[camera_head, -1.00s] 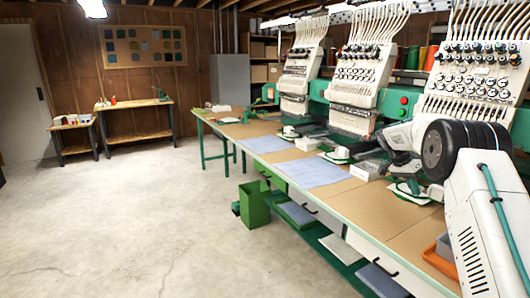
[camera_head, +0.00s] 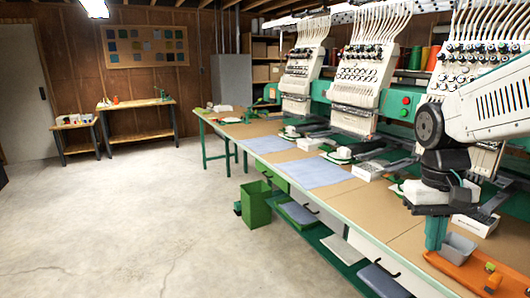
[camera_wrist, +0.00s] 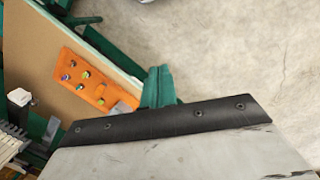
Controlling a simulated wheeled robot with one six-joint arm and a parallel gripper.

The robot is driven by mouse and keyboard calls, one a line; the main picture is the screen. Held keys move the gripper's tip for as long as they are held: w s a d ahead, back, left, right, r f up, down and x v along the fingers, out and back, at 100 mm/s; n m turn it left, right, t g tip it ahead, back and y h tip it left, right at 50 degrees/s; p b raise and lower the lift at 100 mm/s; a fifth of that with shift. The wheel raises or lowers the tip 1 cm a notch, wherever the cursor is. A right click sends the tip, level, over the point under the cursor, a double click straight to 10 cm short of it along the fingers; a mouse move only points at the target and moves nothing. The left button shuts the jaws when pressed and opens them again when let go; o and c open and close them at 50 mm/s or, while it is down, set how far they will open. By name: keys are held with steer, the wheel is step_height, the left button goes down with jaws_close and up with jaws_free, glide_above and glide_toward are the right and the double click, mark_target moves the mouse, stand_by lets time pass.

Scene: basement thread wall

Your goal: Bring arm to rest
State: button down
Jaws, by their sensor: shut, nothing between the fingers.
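My gripper (camera_head: 436,234) has teal fingers and points down at the right side of the head view, by the front part of the long table. Its fingers are together with nothing between them. In the wrist view the teal fingertips (camera_wrist: 160,84) show just past the dark edge of my wrist. My arm bends down from the upper right, in front of the nearest embroidery machine (camera_head: 482,62).
The long table (camera_head: 352,212) has blue cloths (camera_head: 312,171) on it. A green bin (camera_head: 255,204) stands on the floor. The floor at left is clear.

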steer(key=s+a+n+t, duration=0.1)
steer(key=s+a, duration=0.3)
steer(key=s, duration=1)
steer(key=shift+a+t+y, duration=0.35)
steer(key=shift+t+y, duration=0.05)
steer(key=shift+t, duration=0.5)
steer(key=shift+s, duration=0.1)
